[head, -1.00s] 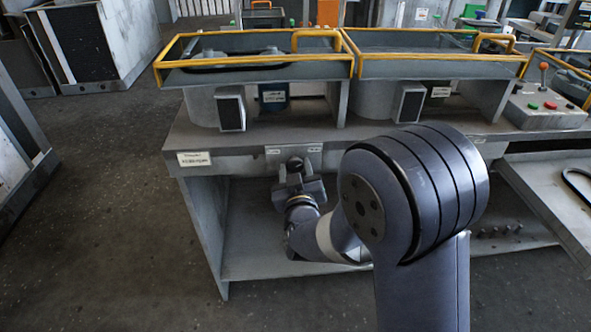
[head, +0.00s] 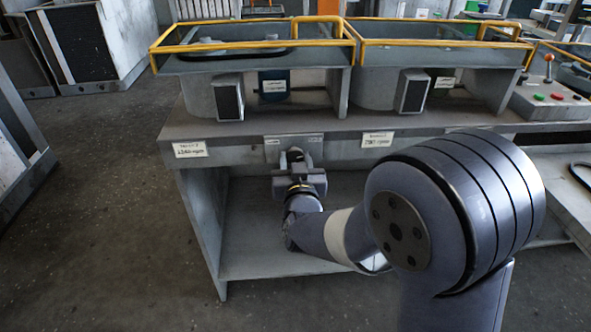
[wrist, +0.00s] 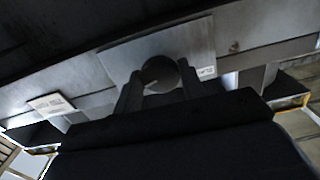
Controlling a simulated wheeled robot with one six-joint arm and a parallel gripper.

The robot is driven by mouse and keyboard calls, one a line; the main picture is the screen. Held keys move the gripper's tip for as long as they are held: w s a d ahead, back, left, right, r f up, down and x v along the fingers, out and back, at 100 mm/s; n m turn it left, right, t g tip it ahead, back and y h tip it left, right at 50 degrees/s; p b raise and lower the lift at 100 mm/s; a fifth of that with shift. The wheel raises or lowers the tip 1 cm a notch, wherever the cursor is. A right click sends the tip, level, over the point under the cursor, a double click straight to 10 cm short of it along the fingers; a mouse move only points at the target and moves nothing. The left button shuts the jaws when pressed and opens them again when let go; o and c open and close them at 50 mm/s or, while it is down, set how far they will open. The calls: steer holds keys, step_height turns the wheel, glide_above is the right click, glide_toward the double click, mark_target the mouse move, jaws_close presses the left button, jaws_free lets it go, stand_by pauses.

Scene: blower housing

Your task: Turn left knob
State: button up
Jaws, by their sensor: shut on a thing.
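In the head view my gripper (head: 297,160) is at the small panel (head: 293,141) on the bench front, below the left yellow-framed housing. There the knob is mostly hidden behind my gripper.
The bench (head: 350,125) carries two yellow-railed housings (head: 250,50). Labels (head: 190,149) sit on its front edge. An open shelf (head: 255,250) lies below. A control box with coloured buttons (head: 548,97) stands at right. Floor is clear at left.

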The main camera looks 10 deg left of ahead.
steer(key=m+b, duration=0.4)
steer(key=b, duration=0.1)
steer(key=shift+f+m, duration=0.2)
steer(key=shift+m, duration=0.1)
steer(key=m+b, duration=0.3)
steer(key=shift+r+m+b, duration=0.2)
steer(key=shift+m+b, duration=0.15)
steer(key=shift+m, duration=0.05)
steer(key=shift+r, duration=0.1)
steer(key=o, duration=1)
steer(key=shift+c, duration=0.2)
steer(key=p+v, duration=0.2)
steer(key=v, duration=0.8)
steer(key=shift+s+d, duration=0.15)
steer(key=shift+s, duration=0.2)
